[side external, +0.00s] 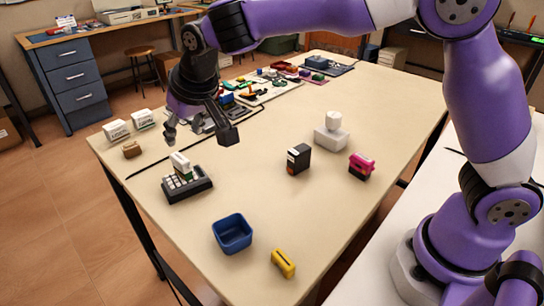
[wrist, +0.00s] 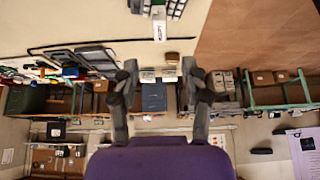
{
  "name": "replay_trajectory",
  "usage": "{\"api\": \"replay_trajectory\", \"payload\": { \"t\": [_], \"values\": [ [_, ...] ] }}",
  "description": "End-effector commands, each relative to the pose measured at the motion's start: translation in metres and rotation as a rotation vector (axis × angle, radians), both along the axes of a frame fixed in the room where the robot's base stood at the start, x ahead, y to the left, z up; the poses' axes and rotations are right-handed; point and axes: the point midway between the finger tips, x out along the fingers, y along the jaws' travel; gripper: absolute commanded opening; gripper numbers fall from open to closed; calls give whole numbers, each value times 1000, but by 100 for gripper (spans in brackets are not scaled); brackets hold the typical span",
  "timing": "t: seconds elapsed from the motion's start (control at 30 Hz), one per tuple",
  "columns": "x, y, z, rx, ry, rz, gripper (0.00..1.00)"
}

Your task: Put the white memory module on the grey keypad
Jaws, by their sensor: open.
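The white memory module (side external: 180,161) stands on the grey keypad (side external: 201,186) in the side view, roughly upright over its keys, with some green showing low on it. My gripper (side external: 200,137) is open and empty, above and behind the keypad, apart from the module. In the wrist view the module (wrist: 159,27) shows at the top, overlapping the edge of the keypad (wrist: 176,8), which is partly cut off. The open fingers of my gripper (wrist: 160,66) show there with nothing held between them. The exact contact under the module is too small to tell.
A brown block (side external: 132,150) and two white boxes (side external: 117,130) lie behind the keypad. A blue bin (side external: 232,234) and a yellow item (side external: 283,263) are in front. A black box (side external: 298,158), a pink-and-black item (side external: 361,166) and a white stand (side external: 332,136) are to the right.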

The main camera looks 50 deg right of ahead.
Motion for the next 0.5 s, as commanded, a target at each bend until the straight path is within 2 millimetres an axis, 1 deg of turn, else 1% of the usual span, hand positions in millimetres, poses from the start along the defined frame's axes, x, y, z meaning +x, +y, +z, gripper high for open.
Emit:
{"api": "replay_trajectory", "payload": {
  "t": [0.03,0.17,0.27,0.37,0.4,0.47,0.5],
  "values": [
    [-3,0,6,1,-2,0,52],
    [-10,-5,17,1,-1,-2,52],
    [-25,-25,31,3,1,-6,52],
    [-55,-59,48,5,6,-11,52],
    [-72,-75,53,6,8,-13,52],
    [-99,-96,58,6,13,-14,52],
    [-118,-108,59,6,13,-14,52]
  ]
}}
